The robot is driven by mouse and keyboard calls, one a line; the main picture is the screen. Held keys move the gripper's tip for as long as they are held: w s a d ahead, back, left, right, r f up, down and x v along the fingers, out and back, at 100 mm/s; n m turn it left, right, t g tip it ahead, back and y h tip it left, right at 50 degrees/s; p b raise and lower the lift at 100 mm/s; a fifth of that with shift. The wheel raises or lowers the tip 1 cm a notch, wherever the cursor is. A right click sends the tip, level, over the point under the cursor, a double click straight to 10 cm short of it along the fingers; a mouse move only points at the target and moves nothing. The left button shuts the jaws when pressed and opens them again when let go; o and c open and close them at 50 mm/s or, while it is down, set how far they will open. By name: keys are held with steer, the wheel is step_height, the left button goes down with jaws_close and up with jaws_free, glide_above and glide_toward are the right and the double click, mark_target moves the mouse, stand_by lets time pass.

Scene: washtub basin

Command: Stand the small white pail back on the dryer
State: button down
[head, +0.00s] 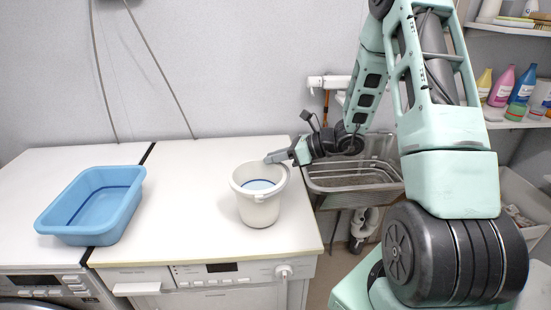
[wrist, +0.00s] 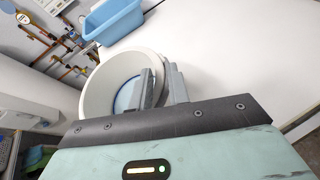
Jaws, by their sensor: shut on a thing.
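The small white pail (head: 259,208) is upright over the right-hand white machine top, the dryer (head: 190,200), near its right front. Its base looks level with the top, but I cannot tell for sure whether it touches. A blue patch shows inside the pail. My gripper (head: 272,158) comes in from the right and is shut on the pail's back right rim. In the wrist view, the two fingers (wrist: 162,86) pinch the rim of the pail (wrist: 92,97), one finger inside and one outside.
A metal sink basin (head: 355,178) is right of the dryer. Bottles (head: 502,85) stand on a shelf at the right. The dryer's back middle is clear.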

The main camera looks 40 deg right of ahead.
steer(key=shift+f, duration=0.35)
steer(key=c, duration=1.3)
jaws_free()
